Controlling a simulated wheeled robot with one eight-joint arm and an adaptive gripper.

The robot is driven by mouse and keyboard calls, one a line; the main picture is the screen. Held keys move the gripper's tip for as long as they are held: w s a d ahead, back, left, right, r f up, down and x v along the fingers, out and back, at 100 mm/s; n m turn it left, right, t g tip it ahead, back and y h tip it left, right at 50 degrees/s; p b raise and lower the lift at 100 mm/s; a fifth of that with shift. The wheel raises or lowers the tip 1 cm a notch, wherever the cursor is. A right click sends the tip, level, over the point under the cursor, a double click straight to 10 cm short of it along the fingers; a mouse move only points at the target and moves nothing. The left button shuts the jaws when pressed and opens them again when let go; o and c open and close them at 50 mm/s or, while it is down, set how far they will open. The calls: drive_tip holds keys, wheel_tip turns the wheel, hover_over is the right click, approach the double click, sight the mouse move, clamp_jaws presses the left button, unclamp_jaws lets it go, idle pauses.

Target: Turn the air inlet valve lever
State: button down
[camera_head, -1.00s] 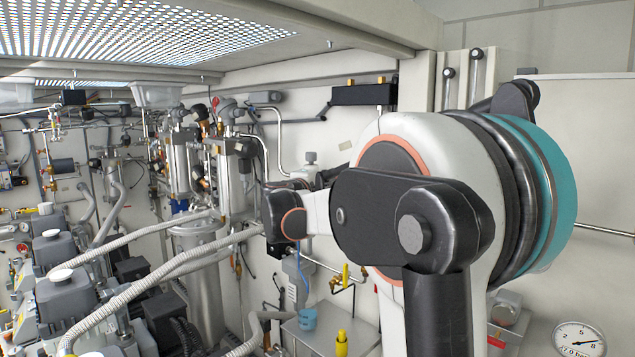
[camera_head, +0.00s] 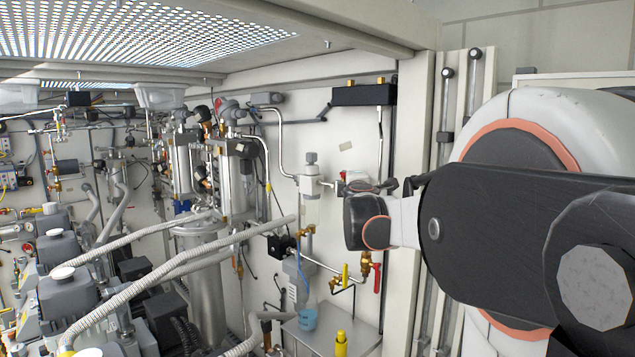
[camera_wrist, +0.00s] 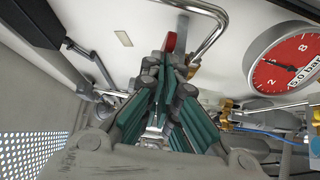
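A small red lever (camera_wrist: 170,42) shows in the wrist view beside a bent chrome pipe (camera_wrist: 205,30), just beyond my fingertips. A red part (camera_head: 353,176) also shows in the head view near my gripper, on the back wall fittings. My gripper (camera_wrist: 167,72) has teal-padded fingers that look parted by a narrow gap, with nothing clearly held between them. The fingertips lie close to the red lever; I cannot tell whether they touch it. In the head view my gripper (camera_head: 361,187) is small and partly hidden by my wrist.
A red-faced pressure gauge (camera_wrist: 290,65) sits right of the fingers in the wrist view. A red handle (camera_head: 377,278) and a yellow handle (camera_head: 345,275) hang lower on the wall. A clear filter body (camera_head: 310,200) stands left of my gripper. A white post (camera_head: 411,130) rises behind my arm.

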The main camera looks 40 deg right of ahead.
drive_tip(key=shift+s+d, duration=0.25)
drive_tip(key=shift+d, duration=0.25)
drive_tip(key=shift+s+d, duration=0.2)
drive_tip(key=shift+d, duration=0.3)
drive_tip(key=shift+s+r, duration=0.1)
drive_tip(key=shift+r, duration=0.05)
